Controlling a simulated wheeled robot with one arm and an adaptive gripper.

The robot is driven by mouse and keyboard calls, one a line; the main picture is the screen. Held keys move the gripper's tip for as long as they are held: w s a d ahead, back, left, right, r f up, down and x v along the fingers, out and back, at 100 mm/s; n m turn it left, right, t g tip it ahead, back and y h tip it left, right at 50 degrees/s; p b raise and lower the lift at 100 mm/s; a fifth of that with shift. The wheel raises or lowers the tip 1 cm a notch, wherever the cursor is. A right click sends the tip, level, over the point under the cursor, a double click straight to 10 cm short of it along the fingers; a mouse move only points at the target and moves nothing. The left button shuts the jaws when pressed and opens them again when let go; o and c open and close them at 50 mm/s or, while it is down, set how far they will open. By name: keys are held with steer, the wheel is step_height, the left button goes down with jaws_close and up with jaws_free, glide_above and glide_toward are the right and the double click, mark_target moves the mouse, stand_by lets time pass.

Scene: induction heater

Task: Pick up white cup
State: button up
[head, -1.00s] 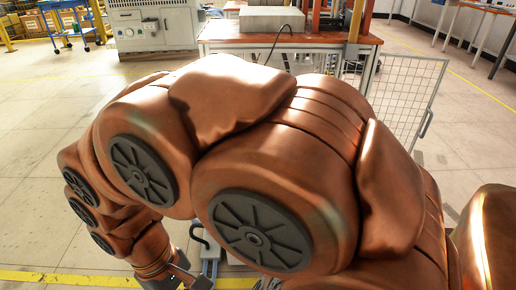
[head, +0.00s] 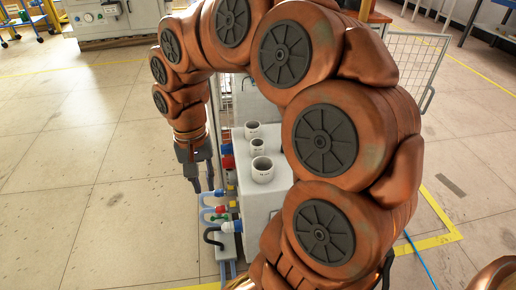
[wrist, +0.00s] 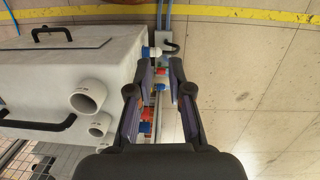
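Three white cups with small dark markings stand in a row on top of a light grey cabinet: a near one (head: 262,173), a smaller middle one (head: 257,149) and a far one (head: 252,131). The frames do not show which one the task means. In the wrist view the cups show at the left, the largest-looking one (wrist: 86,104) above the other two. My gripper (head: 203,187) points down to the left of the cabinet, apart from the cups. In the wrist view my gripper (wrist: 155,80) is open, with nothing between its fingers.
The cabinet (head: 258,212) has red and blue fittings (head: 226,150) and hoses on its left side, close to my gripper. A black handle (wrist: 52,33) sits on it. A wire mesh fence (head: 412,65) stands behind at right. The floor at left is clear.

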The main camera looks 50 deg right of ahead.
steer(key=w+d+m+t, duration=0.1)
steer(key=w+d+m, duration=0.65)
steer(key=d, duration=0.45)
steer(key=m, duration=0.7)
glide_above(254, 140)
step_height(254, 140, down, 2)
steer(key=shift+n+t, duration=0.25)
steer(key=shift+t, duration=0.05)
steer(key=shift+f+b, duration=1.15)
steer(key=shift+f, duration=2.65)
steer(key=shift+c, duration=0.4)
jaws_close()
